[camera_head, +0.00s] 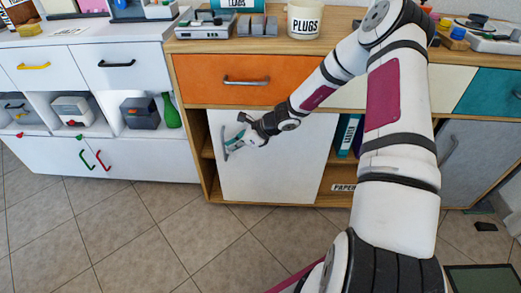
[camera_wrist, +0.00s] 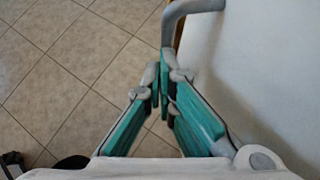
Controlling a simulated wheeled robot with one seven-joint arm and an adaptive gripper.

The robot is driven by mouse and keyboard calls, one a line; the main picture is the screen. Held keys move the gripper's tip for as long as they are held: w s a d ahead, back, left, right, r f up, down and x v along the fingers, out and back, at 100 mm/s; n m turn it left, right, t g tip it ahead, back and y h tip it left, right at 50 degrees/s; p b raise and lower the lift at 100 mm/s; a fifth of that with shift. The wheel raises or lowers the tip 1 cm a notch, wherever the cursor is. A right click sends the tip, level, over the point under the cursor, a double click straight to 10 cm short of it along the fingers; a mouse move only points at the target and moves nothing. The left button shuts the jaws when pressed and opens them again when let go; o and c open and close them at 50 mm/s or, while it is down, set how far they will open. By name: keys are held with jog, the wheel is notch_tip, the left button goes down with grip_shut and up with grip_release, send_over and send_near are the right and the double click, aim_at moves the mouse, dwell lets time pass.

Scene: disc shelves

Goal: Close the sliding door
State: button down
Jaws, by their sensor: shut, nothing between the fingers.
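The white sliding door (camera_head: 285,165) stands in the wooden cabinet below the orange drawer. It covers the left and middle of the lower opening, with a narrow strip of shelf at its left edge and an open part at its right. Its grey bar handle (camera_head: 225,143) is near its left edge; the handle also shows in the wrist view (camera_wrist: 190,8). My gripper (camera_head: 236,141) is at the handle with its teal fingers together. In the wrist view the fingertips (camera_wrist: 164,85) meet beside the handle's near end. I cannot tell whether they touch it.
Binders (camera_head: 348,134) and a box marked PAPER (camera_head: 343,187) show in the open part right of the door. An orange drawer (camera_head: 240,79) is above. A white cabinet (camera_head: 150,168) stands at left. The tiled floor (camera_head: 130,235) in front is clear.

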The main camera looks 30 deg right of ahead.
jog(key=w+a+b, duration=0.1)
jog(key=w+a, duration=0.3)
jog(key=a, duration=0.2)
jog(key=shift+a+b, duration=0.2)
jog(key=shift+b, duration=0.2)
jog(key=shift+a+r, duration=0.1)
